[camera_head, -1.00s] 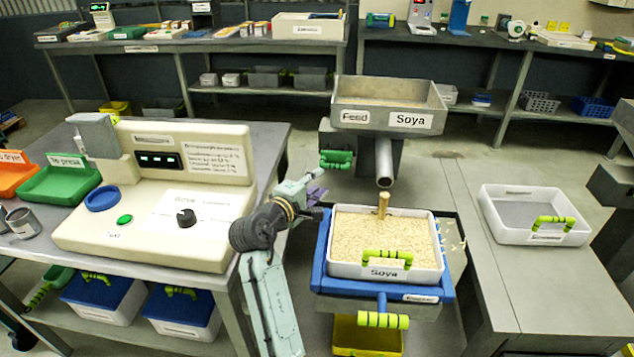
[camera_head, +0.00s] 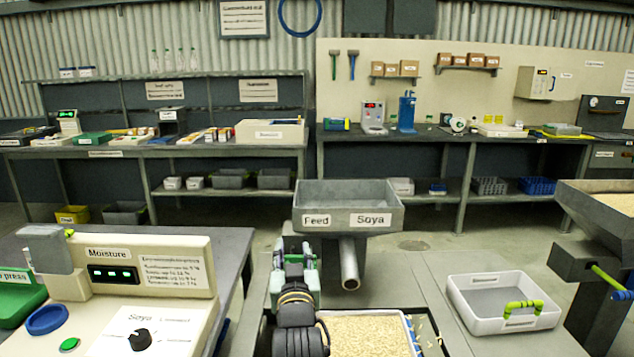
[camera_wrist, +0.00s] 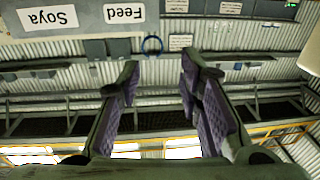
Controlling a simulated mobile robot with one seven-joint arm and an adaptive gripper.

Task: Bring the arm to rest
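In the head view my arm comes up from the lower middle, its black ribbed joint beside the tray of soya (camera_head: 414,345). My gripper end stands in front of the lower left of the feed hopper (camera_head: 347,192), labelled Feed and Soya; its fingers cannot be made out there. In the wrist view my gripper (camera_wrist: 158,75) is open, its purple-padded fingers apart with nothing between them. The hopper's labelled face (camera_wrist: 80,18) shows upside down at the top of that view.
The moisture meter (camera_head: 150,290) stands on the left table. An empty white tray (camera_head: 480,318) with a green handle lies on the right bench. A grey hopper spout (camera_head: 349,265) is close to the right of my gripper. Long workbenches line the back wall.

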